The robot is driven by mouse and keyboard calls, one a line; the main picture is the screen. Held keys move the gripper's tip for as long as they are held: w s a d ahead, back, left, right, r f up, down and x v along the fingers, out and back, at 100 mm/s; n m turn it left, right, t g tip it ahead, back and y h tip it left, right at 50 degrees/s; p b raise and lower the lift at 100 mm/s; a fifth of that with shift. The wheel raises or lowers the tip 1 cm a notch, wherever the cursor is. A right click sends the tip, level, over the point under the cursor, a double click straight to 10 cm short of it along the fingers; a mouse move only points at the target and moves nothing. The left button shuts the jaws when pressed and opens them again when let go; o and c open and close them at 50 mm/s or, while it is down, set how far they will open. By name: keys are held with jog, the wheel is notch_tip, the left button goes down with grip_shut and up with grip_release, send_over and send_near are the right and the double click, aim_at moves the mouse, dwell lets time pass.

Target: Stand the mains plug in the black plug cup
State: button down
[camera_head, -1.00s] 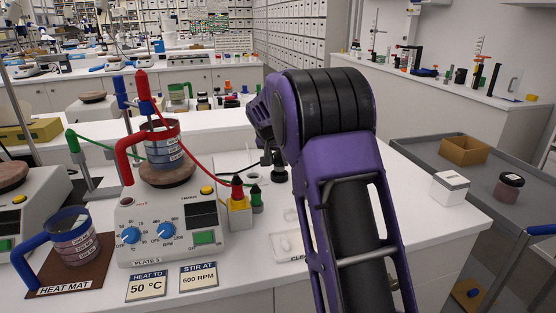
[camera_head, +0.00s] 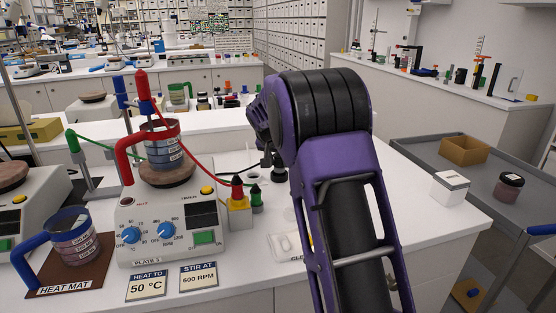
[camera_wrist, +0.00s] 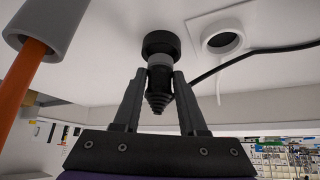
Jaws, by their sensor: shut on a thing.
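My gripper (camera_wrist: 157,78) is shut on the mains plug (camera_wrist: 159,90), whose black ribbed end sits between the fingers, with a grey band beyond it. A round black piece, apparently the black plug cup (camera_wrist: 160,42), is in line with the plug's far end, against the white bench. I cannot tell how deep the plug sits in it. In the head view the black cup (camera_head: 280,173) stands on the bench just beside my gripper (camera_head: 266,160), which is small and partly hidden by my arm. A black cable (camera_wrist: 265,50) runs to the plug from the right in the wrist view.
A white ringed hole (camera_wrist: 222,42) is beside the cup. A grey-capped orange rod (camera_wrist: 30,65) is close at left in the wrist view. A yellow block (camera_head: 239,218), a green-and-black piece (camera_head: 257,197) and the hot plate (camera_head: 170,225) stand left of my arm.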

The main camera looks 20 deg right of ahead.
jog(key=shift+f, duration=1.05)
jog(key=shift+c, duration=1.9)
grip_release()
jog(key=p+v, duration=0.1)
jog(key=v, duration=1.6)
jog(key=shift+s+p, duration=0.25)
jog(key=shift+p, duration=0.05)
jog(key=shift+a, duration=0.1)
